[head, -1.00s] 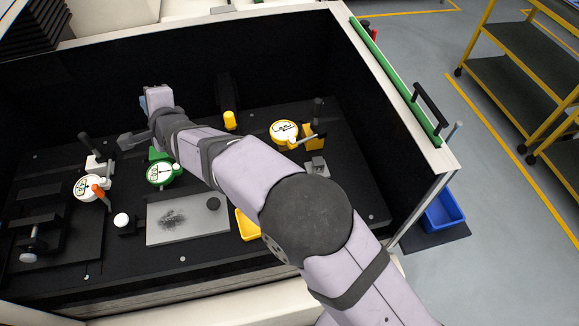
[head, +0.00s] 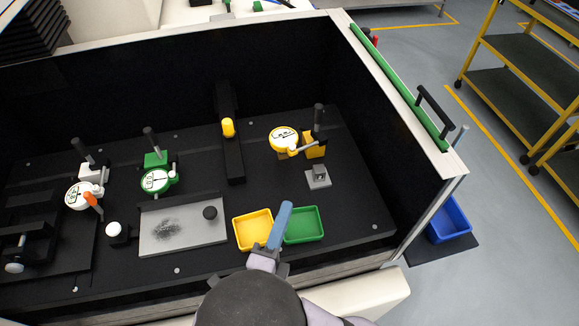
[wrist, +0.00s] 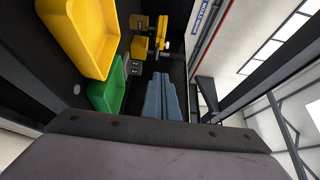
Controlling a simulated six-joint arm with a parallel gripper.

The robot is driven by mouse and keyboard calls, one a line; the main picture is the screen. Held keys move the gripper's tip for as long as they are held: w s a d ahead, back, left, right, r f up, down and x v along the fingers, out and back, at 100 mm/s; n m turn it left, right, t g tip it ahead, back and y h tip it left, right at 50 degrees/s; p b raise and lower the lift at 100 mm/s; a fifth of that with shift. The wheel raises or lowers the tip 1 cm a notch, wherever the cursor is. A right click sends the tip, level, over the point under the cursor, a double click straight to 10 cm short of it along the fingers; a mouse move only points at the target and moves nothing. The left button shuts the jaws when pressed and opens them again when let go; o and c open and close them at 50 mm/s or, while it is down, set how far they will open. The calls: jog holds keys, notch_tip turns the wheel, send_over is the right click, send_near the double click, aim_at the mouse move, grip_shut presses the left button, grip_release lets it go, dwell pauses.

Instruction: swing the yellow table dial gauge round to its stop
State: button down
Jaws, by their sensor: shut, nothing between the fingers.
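The yellow table dial gauge (head: 284,138) has a round white face and stands at the back right of the black table. A silver arm links it to a yellow block (head: 315,150) with a black post. My gripper (head: 286,207) has blue fingers and is shut and empty. It is over the front of the table by the trays, well short of the gauge. Its fingers also show in the wrist view (wrist: 160,78).
A yellow tray (head: 240,236) and a green tray (head: 319,228) lie beside my gripper. A small grey block (head: 319,178) sits before the gauge. A yellow-capped black part (head: 228,128) stands left of it. Green (head: 155,181) and white (head: 79,196) gauges are farther left. Dark walls enclose the table.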

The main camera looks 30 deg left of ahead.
jog(key=shift+w+r+p, duration=0.1)
jog(key=shift+w+p, duration=0.2)
jog(key=shift+w, duration=0.3)
jog(key=p, duration=0.4)
send_near(295, 154)
jog(key=w+d, duration=0.2)
jog(key=w, duration=0.1)
jog(key=shift+w+a+r+p, duration=0.2)
jog(key=shift+w+a+p, duration=0.25)
jog(key=shift+w+a, duration=0.2)
jog(key=shift+w+a+f+p, duration=0.1)
jog(key=shift+w+a+p, duration=0.15)
jog(key=shift+a, duration=0.25)
jog(key=shift+w+a+p, duration=0.2)
jog(key=shift+a, duration=0.35)
